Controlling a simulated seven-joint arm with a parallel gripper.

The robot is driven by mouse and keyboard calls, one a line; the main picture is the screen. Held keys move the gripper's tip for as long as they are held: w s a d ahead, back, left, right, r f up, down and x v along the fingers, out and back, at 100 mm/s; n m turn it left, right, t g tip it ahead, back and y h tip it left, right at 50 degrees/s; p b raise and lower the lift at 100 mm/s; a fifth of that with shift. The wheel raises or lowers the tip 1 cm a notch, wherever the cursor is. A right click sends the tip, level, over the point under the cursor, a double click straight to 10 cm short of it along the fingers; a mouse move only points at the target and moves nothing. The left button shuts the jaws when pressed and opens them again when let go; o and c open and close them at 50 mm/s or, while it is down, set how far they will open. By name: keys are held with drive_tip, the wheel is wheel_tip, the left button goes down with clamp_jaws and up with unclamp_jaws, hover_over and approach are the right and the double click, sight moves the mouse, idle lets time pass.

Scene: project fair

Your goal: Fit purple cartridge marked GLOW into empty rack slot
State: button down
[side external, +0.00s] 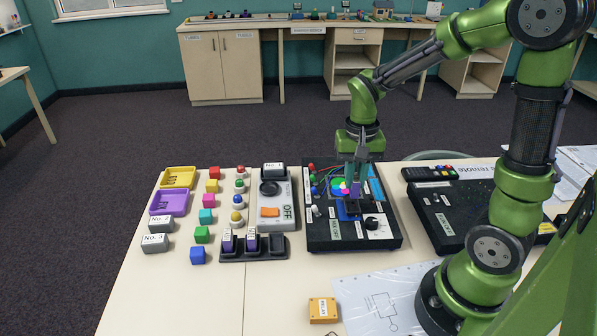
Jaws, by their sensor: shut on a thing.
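The black rack (253,257) stands on the table, left of centre. Two cartridges with purple and white faces stand upright in it, a left one (228,240) and a middle one (252,241). Its right end is dark, and I cannot tell its slot clearly. My gripper (355,194) points down over the black circuit board (324,242), right of the rack. It is shut on a small dark block (352,206) at a blue socket (345,216). I cannot tell whether this block is seated or lifted. No GLOW marking is readable in this view.
A grey switch box (274,216) marked OFF stands behind the rack. Coloured blocks and knobs, yellow (177,177) and purple (169,203) trays, and grey numbered blocks lie left. A yellow block (322,309) sits in front. Bare table lies front left.

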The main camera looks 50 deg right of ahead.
wheel_tip(320, 180, up, 5)
drive_tip(key=shift+a+f, duration=0.15)
drive_tip(key=shift+f, duration=0.05)
drive_tip(key=w+a+f, duration=0.2)
drive_tip(key=w+a, duration=0.2)
drive_tip(key=a, duration=0.5)
drive_tip(key=w+a+f, duration=0.2)
drive_tip(key=w+a, duration=0.2)
drive_tip(key=a, duration=0.4)
drive_tip(key=shift+n, duration=0.3)
drive_tip(key=shift+f, duration=3.55)
drive_tip(key=shift+f, duration=0.95)
drive_tip(key=c, duration=1)
unclamp_jaws()
drive_tip(key=shift+o, duration=0.4)
